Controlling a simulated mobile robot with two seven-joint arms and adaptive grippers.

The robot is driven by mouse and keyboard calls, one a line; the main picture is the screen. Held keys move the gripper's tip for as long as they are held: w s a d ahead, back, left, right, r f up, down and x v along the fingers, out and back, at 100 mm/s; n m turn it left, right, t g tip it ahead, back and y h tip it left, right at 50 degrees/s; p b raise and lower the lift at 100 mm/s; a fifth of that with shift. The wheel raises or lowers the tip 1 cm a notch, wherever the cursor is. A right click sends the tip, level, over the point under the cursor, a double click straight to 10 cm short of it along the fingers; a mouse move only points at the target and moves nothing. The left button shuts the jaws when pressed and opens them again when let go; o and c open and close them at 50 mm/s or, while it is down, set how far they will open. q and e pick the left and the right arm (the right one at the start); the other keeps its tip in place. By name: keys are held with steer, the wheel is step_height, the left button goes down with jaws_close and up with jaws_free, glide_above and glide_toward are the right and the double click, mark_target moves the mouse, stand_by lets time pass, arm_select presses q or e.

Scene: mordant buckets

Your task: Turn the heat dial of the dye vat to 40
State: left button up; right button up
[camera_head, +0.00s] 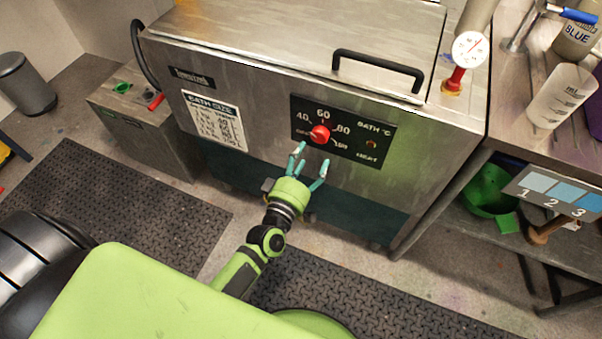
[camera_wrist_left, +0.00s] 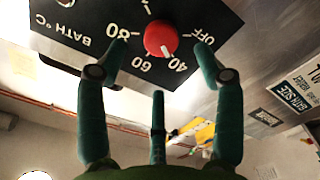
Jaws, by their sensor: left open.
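The dye vat (camera_head: 250,85) is a big steel box with a lid and a black dial panel (camera_head: 360,154) on its front. The red heat dial (camera_head: 320,133) sits on this panel among white numbers. In the left wrist view the dial (camera_wrist_left: 161,37) appears upside down, with OFF, 40, 60 and 80 readable around it. My right gripper is out of view.
A lid handle (camera_head: 378,70) and a white gauge (camera_head: 470,48) are above the panel. A bath size chart (camera_head: 214,119) is left of it. Dark mats (camera_head: 110,215) cover the floor in front.

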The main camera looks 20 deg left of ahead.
arm_select(q)
steer(key=s, duration=0.5)
stand_by(0.4)
steer(key=s+f+m+g+h+p, duration=0.1)
steer(key=s+f+m+g, duration=0.35)
steer(key=f, duration=0.75)
steer(key=s+f+m+g+p, duration=0.1)
steer(key=s+f+m+g, duration=0.4)
steer(key=f, duration=0.7)
steer(key=s+a+f+m+g, duration=0.1)
steer(key=s+f, duration=0.3)
steer(key=s, duration=0.5)
steer(key=s+a+f+m+g+y, duration=0.1)
steer(key=s+a+f+m+g, duration=0.1)
steer(key=s, duration=0.6)
steer(key=s+a+f+m+g, duration=0.1)
steer(key=s+a+f+g, duration=0.2)
steer(key=s+f, duration=0.4)
steer(key=s+g+p, duration=0.1)
steer(key=s, duration=0.1)
steer(key=shift+s+f+m+y, duration=0.25)
steer(key=shift+s+m+y, duration=0.05)
steer(key=shift+s+m, duration=0.05)
steer(key=shift+a+g, duration=0.1)
steer(key=shift+g, duration=0.15)
